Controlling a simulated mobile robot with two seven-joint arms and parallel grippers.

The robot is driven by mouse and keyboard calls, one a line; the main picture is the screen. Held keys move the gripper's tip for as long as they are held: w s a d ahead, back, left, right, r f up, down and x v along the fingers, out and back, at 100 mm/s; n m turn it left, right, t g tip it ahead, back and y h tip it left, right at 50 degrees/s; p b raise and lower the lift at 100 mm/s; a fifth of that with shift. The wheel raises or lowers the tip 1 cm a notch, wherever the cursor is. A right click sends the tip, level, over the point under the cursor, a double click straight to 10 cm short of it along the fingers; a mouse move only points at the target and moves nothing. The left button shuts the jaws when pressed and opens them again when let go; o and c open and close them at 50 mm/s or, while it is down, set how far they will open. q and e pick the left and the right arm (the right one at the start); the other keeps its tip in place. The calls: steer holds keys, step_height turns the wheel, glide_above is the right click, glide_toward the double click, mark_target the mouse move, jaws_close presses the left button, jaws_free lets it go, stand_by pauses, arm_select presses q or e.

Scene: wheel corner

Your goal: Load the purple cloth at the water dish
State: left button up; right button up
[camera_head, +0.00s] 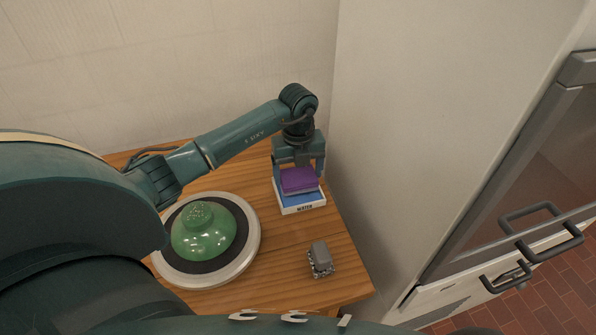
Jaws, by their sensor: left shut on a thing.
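The purple cloth (298,181) is a folded block held between the fingers of my left gripper (299,172). The gripper points down and is shut on it. The water dish (303,208) is a white tray with blue inside and a dark "WATER" label on its front. It stands at the right part of the wooden table. The cloth is over the dish's blue area and covers part of it. I cannot tell whether the cloth touches the blue surface. My right gripper is not in view.
A round wheel (246,268) with a pale rim and dark top bears a green domed pot (203,232). A small grey block on a patterned base (320,258) sits near the table's (270,285) front right. Walls close in behind and right. A cabinet with handles (545,228) stands far right.

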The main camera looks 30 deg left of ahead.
mark_target(298, 175)
arm_select(q)
steer(key=shift+r+p, duration=1.75)
steer(key=shift+r, duration=0.65)
